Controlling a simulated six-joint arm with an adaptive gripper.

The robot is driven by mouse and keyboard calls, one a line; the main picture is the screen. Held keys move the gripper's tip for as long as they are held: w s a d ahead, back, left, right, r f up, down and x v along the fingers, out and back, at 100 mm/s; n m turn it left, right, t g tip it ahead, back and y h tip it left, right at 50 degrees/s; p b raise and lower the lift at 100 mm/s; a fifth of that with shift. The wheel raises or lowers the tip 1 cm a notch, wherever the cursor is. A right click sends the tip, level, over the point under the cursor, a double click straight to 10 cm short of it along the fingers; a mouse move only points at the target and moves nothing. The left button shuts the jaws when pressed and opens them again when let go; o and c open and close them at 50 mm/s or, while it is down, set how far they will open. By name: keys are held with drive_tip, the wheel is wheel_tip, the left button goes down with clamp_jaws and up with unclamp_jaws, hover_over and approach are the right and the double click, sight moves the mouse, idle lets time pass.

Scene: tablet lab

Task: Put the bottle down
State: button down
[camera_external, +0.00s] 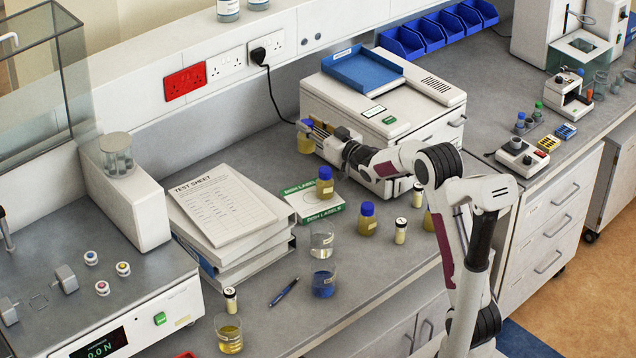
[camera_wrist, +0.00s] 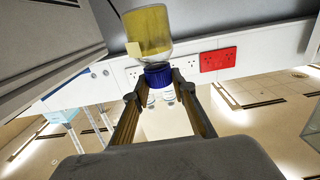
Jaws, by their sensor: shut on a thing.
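My gripper (camera_external: 312,128) is shut on the blue cap of a small bottle (camera_external: 305,144) of yellow liquid. Similar blue-capped bottles stand on the box of labels (camera_external: 325,178) and on the bench (camera_external: 367,222). Another yellow bottle (camera_external: 429,221) is partly hidden by my arm.
The white machine (camera_external: 340,97) stands right of the held bottle. A paper stack (camera_external: 215,205), beakers (camera_external: 322,240), small vials (camera_external: 401,231) and a pen (camera_external: 284,292) occupy the front bench. Bare bench (camera_external: 225,145) lies left of the bottle, below the wall sockets (camera_external: 228,66).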

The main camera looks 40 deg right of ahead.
sight(313, 144)
idle(0.3)
drive_tip(key=shift+f, duration=3.1)
drive_tip(key=shift+f, duration=1.9)
drive_tip(key=shift+f, duration=0.6)
drive_tip(key=c, duration=1.7)
unclamp_jaws()
drive_tip(key=shift+r, duration=0.15)
